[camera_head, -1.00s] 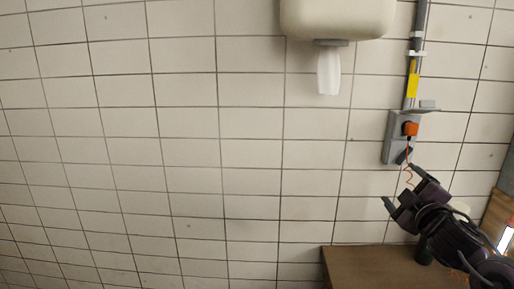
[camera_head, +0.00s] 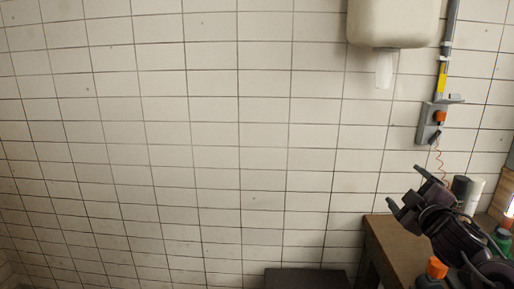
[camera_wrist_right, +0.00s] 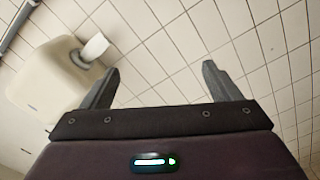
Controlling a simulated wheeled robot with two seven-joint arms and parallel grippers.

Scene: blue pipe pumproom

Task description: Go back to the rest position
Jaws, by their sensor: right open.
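My right gripper (camera_head: 408,187) is at the right of the head view, raised above a brown table and in front of the tiled wall. Its two fingers are apart with nothing between them. In the right wrist view the open fingers (camera_wrist_right: 158,82) point at bare white tiles. My left gripper is not in the head view.
A brown table (camera_head: 393,243) stands at the lower right with an orange-capped bottle (camera_head: 436,268) and dark and white cylinders on it. A grey wall socket (camera_head: 430,122) with an orange plug and coiled cord is above. A cream dispenser (camera_head: 392,22) hangs on the wall. The left side is clear.

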